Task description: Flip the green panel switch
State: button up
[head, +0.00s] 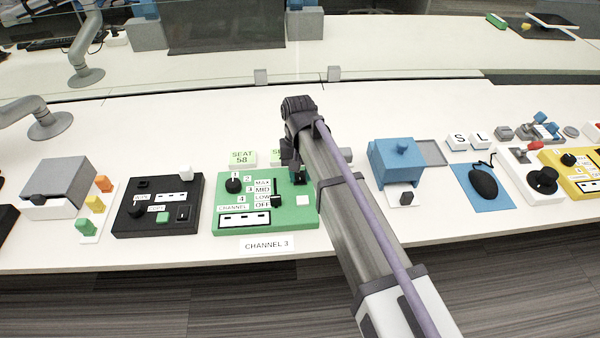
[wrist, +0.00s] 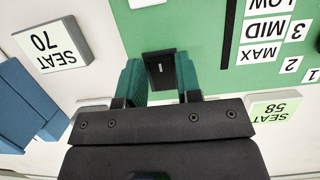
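The green panel (head: 290,217), marked CHANNEL 3 in front, lies flat on the white table in the head view. It carries a black knob, a slider beside MAX, MID, LOW and OFF labels, and a label strip. A small black switch (wrist: 160,69) sits on the green panel (wrist: 205,50) in the wrist view. My gripper (wrist: 161,82) is open, with its green fingers on either side of this switch. I cannot tell whether they touch it. In the head view my gripper (head: 297,176) is over the panel's far right corner and hides the switch.
A black panel (head: 130,218) lies to the left and a blue box (head: 397,160) to the right. SEAT 58 (head: 242,158) and SEAT 70 (wrist: 55,44) blocks stand close to my gripper. The table's front strip is mostly clear.

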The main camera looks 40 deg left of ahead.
jog(key=o, duration=0.4)
jog(key=shift+c, duration=0.2)
jog(key=p+v, duration=1)
jog(key=shift+w+r, duration=0.15)
jog(key=shift+r, duration=0.2)
jog(key=d+r+m+t+y+p, duration=0.2)
jog(key=d+m, duration=0.6)
jog(key=d, duration=4.4)
jog(key=shift+s+d+r+p, duration=0.15)
jog(key=shift+s+d+p, duration=0.2)
jog(key=shift+p, duration=0.3)
